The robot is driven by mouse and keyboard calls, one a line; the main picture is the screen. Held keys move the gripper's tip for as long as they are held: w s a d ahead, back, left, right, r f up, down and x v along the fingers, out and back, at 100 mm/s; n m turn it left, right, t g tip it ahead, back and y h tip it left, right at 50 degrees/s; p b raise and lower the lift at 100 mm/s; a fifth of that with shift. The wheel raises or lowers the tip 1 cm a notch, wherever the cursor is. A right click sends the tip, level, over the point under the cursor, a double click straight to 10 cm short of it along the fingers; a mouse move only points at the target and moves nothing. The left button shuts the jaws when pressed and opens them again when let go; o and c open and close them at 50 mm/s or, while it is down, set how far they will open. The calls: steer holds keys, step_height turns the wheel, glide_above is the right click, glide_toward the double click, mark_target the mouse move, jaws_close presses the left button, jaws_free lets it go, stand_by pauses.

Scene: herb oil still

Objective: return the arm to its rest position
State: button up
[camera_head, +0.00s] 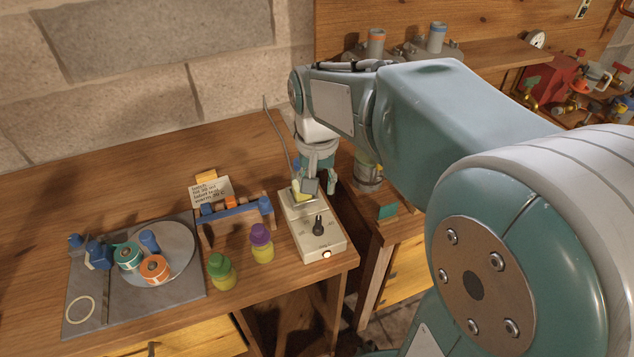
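My arm reaches from the right over the workbench and bends down. My gripper (313,183) points down just above the back end of a cream box-shaped device with a black knob (319,225). A teal finger shows on its right side and a grey pad in front. A small pale yellow item (299,193) shows beside the pad; I cannot tell whether it is held or rests on the device. The gap between the fingers is hidden from this side.
Green-capped (221,268) and purple-capped (261,242) bottles stand left of the device, near a small rack (236,211) with a note card. A grey mat (88,309) with a round plate and tape rolls lies further left. A gap separates the benches. Red equipment (552,80) stands far right.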

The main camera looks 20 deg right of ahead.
steer(key=s+a+r+n+t, duration=0.2)
steer(key=s+n+t, duration=0.3)
steer(key=s, duration=0.8)
steer(key=shift+a+r+t, duration=0.15)
steer(key=shift+r+t, duration=0.15)
steer(key=shift+r, duration=0.3)
